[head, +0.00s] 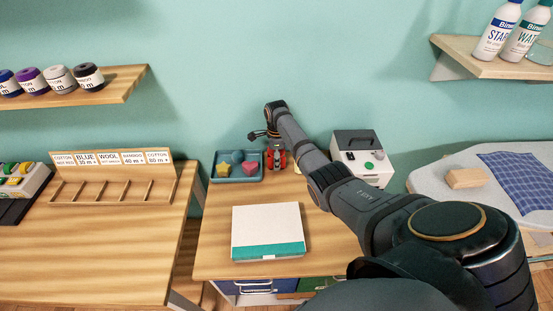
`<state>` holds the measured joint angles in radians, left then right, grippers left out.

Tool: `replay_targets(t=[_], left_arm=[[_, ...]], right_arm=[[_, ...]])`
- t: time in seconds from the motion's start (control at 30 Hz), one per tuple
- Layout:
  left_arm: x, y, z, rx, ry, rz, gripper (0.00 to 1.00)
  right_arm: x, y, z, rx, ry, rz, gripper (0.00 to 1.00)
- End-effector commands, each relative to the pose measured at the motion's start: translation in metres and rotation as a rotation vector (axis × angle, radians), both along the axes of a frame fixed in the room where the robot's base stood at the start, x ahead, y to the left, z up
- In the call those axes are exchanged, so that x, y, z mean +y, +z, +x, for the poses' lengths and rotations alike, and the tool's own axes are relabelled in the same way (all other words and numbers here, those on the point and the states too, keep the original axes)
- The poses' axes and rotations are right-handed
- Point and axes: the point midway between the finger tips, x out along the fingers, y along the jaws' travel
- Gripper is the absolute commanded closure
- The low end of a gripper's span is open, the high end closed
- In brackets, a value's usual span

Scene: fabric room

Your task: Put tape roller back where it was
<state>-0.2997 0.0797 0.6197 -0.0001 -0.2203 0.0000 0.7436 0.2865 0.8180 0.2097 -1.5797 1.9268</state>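A small red object (276,160), which may be the tape roller, is at the back of the middle desk (220,265), just right of the blue tray. It is small and partly covered by my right arm. My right gripper (265,137) is at the far end of the arm, right at or just above the red object. I cannot tell whether its fingers are open or shut, or whether they touch the object. My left gripper is not in view.
A blue tray (214,177) holds coloured shapes. A white box with a teal edge (266,225) lies in front. A white device (362,150) stands behind my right arm. A wooden divider rack (70,192) is left; an ironing board (460,200) is right. Shelves hang above both sides.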

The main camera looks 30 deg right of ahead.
Motion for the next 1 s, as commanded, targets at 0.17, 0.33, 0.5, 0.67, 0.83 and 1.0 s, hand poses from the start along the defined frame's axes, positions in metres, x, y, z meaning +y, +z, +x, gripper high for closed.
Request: replay_targets(t=[0.17, 0.33, 0.5, 0.67, 0.83, 1.0], left_arm=[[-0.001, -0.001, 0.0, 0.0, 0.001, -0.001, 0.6], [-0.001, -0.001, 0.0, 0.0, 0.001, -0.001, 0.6], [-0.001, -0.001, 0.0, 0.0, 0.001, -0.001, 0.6], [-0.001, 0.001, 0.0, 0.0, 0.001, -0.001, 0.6], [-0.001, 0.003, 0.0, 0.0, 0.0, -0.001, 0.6], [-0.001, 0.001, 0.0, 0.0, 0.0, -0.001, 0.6]], right_arm=[[0.0, -0.002, 0.0, 0.0, 0.0, 0.0, 0.39], [0.0, -0.002, 0.0, 0.0, 0.0, 0.0, 0.24], [0.0, -0.002, 0.0, 0.0, 0.0, 0.0, 0.24], [0.0, 0.005, 0.001, -0.002, 0.0, 0.0, 0.24], [0.0, 0.04, 0.001, -0.005, 0.001, -0.002, 0.24], [0.0, 0.082, 0.001, -0.005, 0.0, -0.001, 0.24]])
